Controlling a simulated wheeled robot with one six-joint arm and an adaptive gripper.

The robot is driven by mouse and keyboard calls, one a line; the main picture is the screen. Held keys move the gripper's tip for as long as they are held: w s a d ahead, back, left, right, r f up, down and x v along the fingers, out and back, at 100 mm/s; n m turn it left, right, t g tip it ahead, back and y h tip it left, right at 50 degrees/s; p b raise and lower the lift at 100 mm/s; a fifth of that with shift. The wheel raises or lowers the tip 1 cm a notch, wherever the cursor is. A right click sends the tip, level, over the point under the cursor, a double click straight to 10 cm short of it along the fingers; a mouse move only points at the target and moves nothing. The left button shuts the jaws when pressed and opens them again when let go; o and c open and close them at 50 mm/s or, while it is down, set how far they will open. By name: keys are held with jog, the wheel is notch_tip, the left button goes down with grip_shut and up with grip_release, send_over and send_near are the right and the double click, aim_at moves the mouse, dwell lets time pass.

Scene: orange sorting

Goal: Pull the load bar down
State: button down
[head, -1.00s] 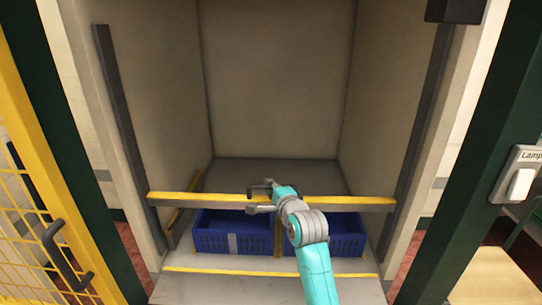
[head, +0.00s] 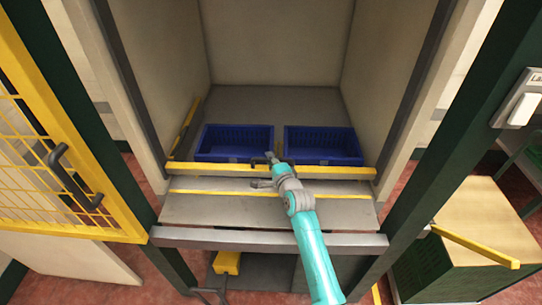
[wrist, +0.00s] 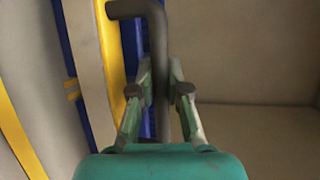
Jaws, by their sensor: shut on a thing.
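The load bar (head: 220,170), yellow on top with a grey front face, spans the lift opening between two dark side rails. It sits low, just above the lift floor's front edge and below the crates' rims. My gripper (head: 264,171) is at the bar's middle, shut on its dark bent handle (wrist: 160,28). In the wrist view my gripper (wrist: 160,76) has one finger on each side of the handle's straight part. The bar (wrist: 112,60) runs along the left there. Part of the handle is hidden by my gripper in the head view.
Two blue crates (head: 235,131) (head: 323,132) stand on the lift floor behind the bar. A yellow mesh gate (head: 60,150) is at left. A grey crossbeam (head: 220,237) lies in front, below the lift. A wooden-topped box (head: 480,230) stands at right.

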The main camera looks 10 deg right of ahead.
jog(key=shift+f, duration=0.35)
jog(key=c, duration=1.1)
grip_release()
jog(key=shift+f, duration=0.1)
jog(key=shift+c, duration=0.2)
jog(key=v, duration=1.2)
